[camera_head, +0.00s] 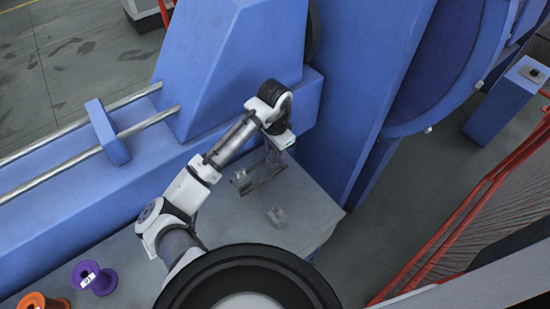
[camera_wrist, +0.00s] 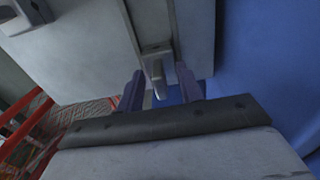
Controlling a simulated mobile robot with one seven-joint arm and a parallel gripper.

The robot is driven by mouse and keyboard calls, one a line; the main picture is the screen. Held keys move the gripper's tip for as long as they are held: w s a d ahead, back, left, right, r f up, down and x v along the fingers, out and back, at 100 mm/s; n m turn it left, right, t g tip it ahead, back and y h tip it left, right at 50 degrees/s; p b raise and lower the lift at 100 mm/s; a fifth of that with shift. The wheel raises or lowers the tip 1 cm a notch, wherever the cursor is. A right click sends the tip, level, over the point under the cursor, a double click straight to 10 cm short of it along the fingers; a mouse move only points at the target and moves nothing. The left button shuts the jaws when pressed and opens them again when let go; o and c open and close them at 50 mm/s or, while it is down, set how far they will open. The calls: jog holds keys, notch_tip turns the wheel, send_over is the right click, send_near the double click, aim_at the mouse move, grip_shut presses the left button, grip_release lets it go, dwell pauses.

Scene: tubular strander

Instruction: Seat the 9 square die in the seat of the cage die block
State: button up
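My gripper (camera_head: 272,160) points down over the grey bench top. In the wrist view its two dark fingers (camera_wrist: 160,90) stand apart. A narrow grey metal piece (camera_wrist: 158,78) shows between and beyond them, with gaps on both sides, so the fingers do not appear to grip it. In the head view a grey metal fixture (camera_head: 242,182) is just below and left of my gripper. A small grey block (camera_head: 277,215) lies apart on the bench nearer the front. I cannot tell which piece is the 9 square die or the cage die block; no marking is readable.
The grey bench (camera_head: 310,212) has clear room around the small block. A blue machine housing (camera_head: 240,65) rises close behind my gripper. A purple spool (camera_head: 93,278) and an orange spool (camera_head: 42,301) stand at lower left. Red rails (camera_head: 470,205) run at the right.

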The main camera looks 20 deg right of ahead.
grip_shut()
jog(key=shift+r, duration=0.15)
